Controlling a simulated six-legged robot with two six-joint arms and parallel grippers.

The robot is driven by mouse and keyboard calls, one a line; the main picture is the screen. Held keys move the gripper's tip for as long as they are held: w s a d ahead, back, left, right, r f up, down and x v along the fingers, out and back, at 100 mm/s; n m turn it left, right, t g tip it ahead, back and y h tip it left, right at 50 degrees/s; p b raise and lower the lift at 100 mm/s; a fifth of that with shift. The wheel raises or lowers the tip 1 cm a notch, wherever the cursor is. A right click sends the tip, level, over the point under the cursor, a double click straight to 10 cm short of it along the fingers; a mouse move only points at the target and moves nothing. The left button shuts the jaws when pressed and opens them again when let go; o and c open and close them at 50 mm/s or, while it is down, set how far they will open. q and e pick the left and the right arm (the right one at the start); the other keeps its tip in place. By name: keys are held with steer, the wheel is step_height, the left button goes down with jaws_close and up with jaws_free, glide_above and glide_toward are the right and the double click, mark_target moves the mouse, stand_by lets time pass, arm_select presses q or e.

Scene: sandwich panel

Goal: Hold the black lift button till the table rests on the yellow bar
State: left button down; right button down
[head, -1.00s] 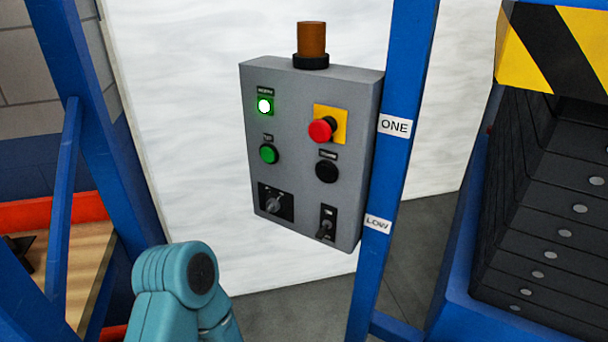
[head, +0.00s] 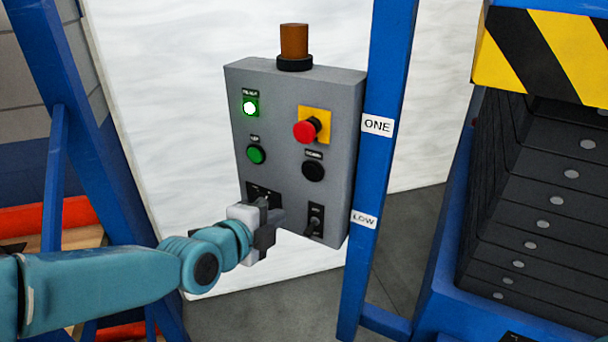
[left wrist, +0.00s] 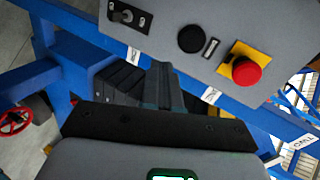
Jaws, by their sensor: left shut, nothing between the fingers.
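The black button (head: 313,171) is on the right side of the grey control box (head: 245,95), below the red mushroom button; it also shows in the left wrist view (left wrist: 192,39). My left gripper (head: 268,216) is shut and empty, in front of the box's lower part, below and left of the black button and apart from it. Its fingers (left wrist: 165,85) also show in the left wrist view. A yellow-and-black striped bar (head: 545,50) is at the upper right, above a stack of dark plates. I cannot tell which part is the table. My right gripper is out of view.
The box also has a red button on yellow (head: 306,130), a green button (head: 256,154), a lit green lamp (head: 250,107), switches below and an orange beacon (head: 294,42) on top. A blue post (head: 385,90) labelled ONE and LOW stands right of it.

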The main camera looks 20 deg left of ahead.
arm_select(q)
steer(key=r, duration=0.1)
steer(key=r+m, duration=0.1)
steer(key=r+t, duration=0.1)
steer(key=shift+s+a+r, duration=0.15)
steer(key=shift+a+r, duration=0.2)
steer(key=shift+a, duration=0.05)
steer(key=p, duration=0.4)
glide_toward(311, 174)
steer(key=x, duration=0.6)
steer(key=shift+f, duration=0.1)
steer(key=shift+w+b, duration=0.35)
steer(key=shift+b, duration=0.1)
